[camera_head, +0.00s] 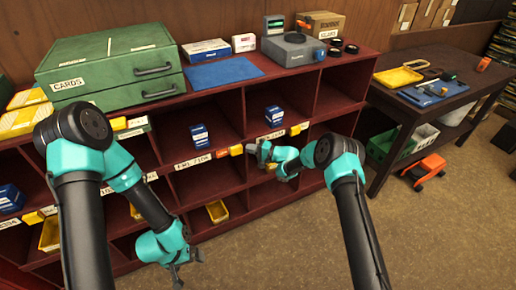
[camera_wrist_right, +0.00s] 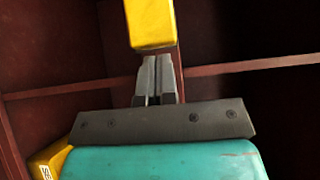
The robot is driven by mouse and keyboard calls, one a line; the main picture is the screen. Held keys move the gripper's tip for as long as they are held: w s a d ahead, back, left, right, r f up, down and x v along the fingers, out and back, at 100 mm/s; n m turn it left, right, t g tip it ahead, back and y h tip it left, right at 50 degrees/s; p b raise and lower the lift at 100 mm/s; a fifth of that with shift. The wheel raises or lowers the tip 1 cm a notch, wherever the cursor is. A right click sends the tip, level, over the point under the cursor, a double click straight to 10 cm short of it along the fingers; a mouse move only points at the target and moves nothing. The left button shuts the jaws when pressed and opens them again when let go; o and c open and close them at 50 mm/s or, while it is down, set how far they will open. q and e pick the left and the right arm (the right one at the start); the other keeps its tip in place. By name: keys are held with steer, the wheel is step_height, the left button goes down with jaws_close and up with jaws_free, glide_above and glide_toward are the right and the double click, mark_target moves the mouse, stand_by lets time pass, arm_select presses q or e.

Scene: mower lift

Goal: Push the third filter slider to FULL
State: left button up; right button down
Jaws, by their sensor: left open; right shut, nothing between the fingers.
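Yellow and orange slider blocks sit along the label strips on the red shelf front. In the head view one is an orange block (camera_head: 236,150) at the end of a middle strip, and a yellow block (camera_head: 296,130) is further right. My right gripper (camera_head: 256,151) is shut and empty at the shelf front, just right of the orange block. In the right wrist view its closed fingertips (camera_wrist_right: 158,60) point at a yellow block (camera_wrist_right: 151,24); contact cannot be told. Which slider is the third cannot be read. My left gripper (camera_head: 187,263) is open and empty, low before the shelf.
The red cubby shelf (camera_head: 350,95) holds small blue boxes (camera_head: 199,135) and yellow bins (camera_head: 217,211). A green case (camera_head: 110,65) and a grey device (camera_head: 293,50) stand on top. A dark bench (camera_head: 430,112) is at right. The floor (camera_head: 440,230) in front is clear.

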steer(key=shift+s+a, duration=0.2)
steer(key=shift+a, duration=0.2)
steer(key=shift+a, duration=0.1)
steer(key=s+a, duration=0.1)
steer(key=a, duration=0.1)
steer(key=s+a, duration=0.1)
steer(key=a, duration=0.3)
steer(key=shift+s+a, duration=0.15)
steer(key=shift+s, duration=0.25)
steer(key=shift+w+d, duration=0.2)
steer(key=shift+d, duration=0.3)
steer(key=d, duration=0.1)
steer(key=w+d, duration=0.1)
steer(key=d, duration=0.1)
steer(key=shift+w+d, duration=0.15)
steer(key=shift+d, duration=0.1)
glide_toward(240, 150)
steer(key=shift+v, duration=0.8)
